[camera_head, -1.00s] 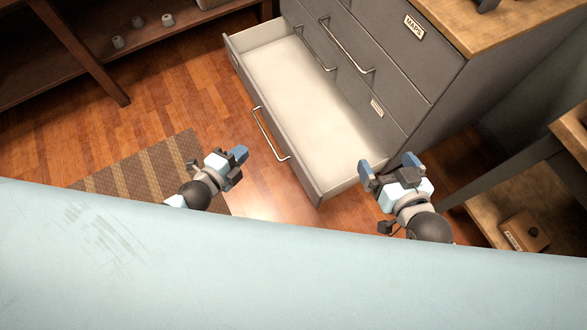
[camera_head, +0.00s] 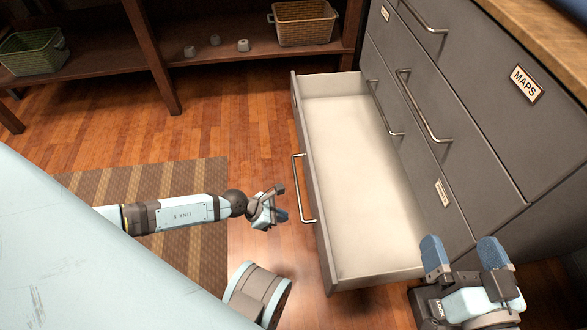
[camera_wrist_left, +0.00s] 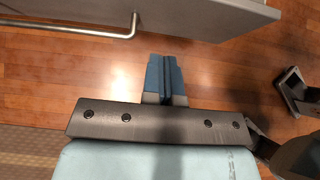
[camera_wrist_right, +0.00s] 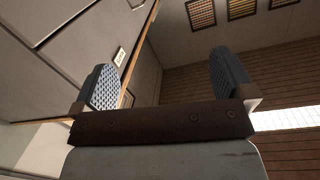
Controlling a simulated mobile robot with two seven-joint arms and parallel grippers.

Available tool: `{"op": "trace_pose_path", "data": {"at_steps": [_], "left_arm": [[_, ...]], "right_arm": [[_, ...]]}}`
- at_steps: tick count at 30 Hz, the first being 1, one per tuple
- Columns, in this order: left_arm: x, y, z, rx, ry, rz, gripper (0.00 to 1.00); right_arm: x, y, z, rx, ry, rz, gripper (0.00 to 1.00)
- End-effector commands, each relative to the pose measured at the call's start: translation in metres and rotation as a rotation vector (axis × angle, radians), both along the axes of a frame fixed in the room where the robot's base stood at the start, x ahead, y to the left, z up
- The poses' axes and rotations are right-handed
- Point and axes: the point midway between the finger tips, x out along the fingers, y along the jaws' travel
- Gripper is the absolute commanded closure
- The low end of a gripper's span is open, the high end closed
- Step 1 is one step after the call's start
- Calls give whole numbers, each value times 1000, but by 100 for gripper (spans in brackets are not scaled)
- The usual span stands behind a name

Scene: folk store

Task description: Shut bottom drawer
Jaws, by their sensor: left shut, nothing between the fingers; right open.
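The bottom drawer (camera_head: 360,185) of the grey cabinet (camera_head: 500,190) stands pulled out and looks empty, with a pale inside. Its bar handle (camera_head: 299,188) is on the front panel, facing left. My left gripper (camera_head: 283,204) is shut and empty, a little left of the drawer front near the handle's lower end, apart from it. In the left wrist view its closed fingers (camera_wrist_left: 165,78) point toward the drawer front (camera_wrist_left: 215,12), with the handle (camera_wrist_left: 80,30) at upper left. My right gripper (camera_head: 462,252) is open and empty at the drawer's near right corner, beside the cabinet; its fingers also show in the right wrist view (camera_wrist_right: 168,85).
The drawers above are shut, with handles (camera_head: 424,105) and a MAPS label (camera_head: 526,84). A wooden shelf (camera_head: 225,62) with baskets (camera_head: 303,22) stands at the back. A striped rug (camera_head: 190,255) lies on the floor at left. Bare wood floor (camera_head: 250,130) lies before the drawer.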

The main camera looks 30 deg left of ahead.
Motion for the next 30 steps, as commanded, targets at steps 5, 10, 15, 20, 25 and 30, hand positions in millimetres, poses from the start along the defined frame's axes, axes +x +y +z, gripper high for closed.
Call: {"op": "trace_pose_path", "data": {"at_steps": [5, 10, 15, 20, 25, 30], "left_arm": [[18, -24, -30, -5, 0, 1, 100], [34, -46, -54, -6, -1, 3, 100], [50, -66, -55, -5, -2, 1, 100], [57, -77, -54, -5, 1, 2, 100], [60, -80, -53, -4, 2, 3, 100], [60, -80, -53, -4, 2, 3, 100]], "right_arm": [[5, -3, -15, -47, -31, 8, 0], [15, -9, -12, -107, -138, 3, 0], [20, -12, -8, -142, -197, -2, 0], [22, -13, -7, -155, -225, -4, 0], [22, -13, -6, -162, -234, -6, 0], [22, -13, -6, -164, -236, -5, 0]]}}
